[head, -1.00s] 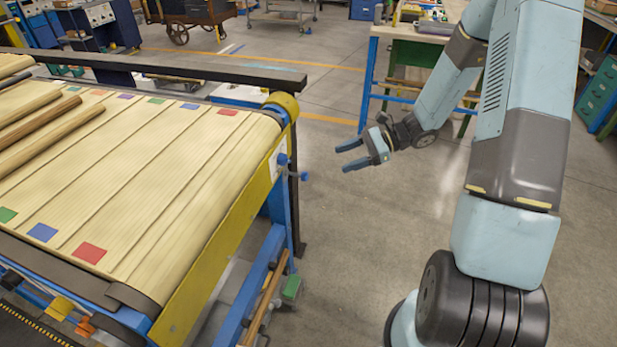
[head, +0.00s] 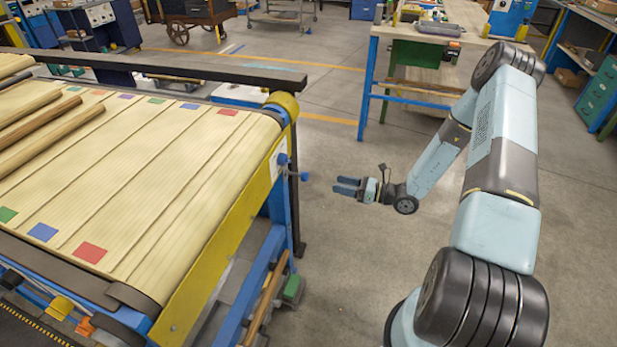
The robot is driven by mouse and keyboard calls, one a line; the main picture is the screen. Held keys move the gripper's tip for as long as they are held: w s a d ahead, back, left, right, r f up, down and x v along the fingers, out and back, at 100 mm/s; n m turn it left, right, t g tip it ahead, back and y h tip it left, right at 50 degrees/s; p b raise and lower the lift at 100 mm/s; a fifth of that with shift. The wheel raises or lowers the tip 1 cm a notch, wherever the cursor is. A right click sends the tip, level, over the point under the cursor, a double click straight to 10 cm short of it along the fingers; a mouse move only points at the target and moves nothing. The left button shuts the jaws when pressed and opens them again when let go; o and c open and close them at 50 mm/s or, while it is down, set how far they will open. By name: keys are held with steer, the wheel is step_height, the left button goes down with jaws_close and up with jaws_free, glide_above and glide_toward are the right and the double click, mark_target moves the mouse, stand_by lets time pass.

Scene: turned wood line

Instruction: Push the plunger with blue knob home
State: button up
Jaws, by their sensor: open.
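A small blue knob (head: 304,176) sticks out to the right from the end of the belt line, near the top of its blue leg. A second blue round part (head: 282,159) sits closer against the pale plate (head: 277,160) on the line's end, just up and left of it. My gripper (head: 336,185) is open and empty. How far the plunger's stem reaches cannot be made out.
The slatted belt line (head: 180,150) with its yellow side rail (head: 225,225) fills the left. Wooden rods (head: 50,135) and coloured squares lie on it. A workbench (head: 415,65) stands behind. The floor (head: 350,270) around my gripper is clear.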

mark_target(308, 177)
steer(key=x, duration=1.3)
steer(key=shift+s+a, duration=0.1)
jaws_close()
stand_by(0.4)
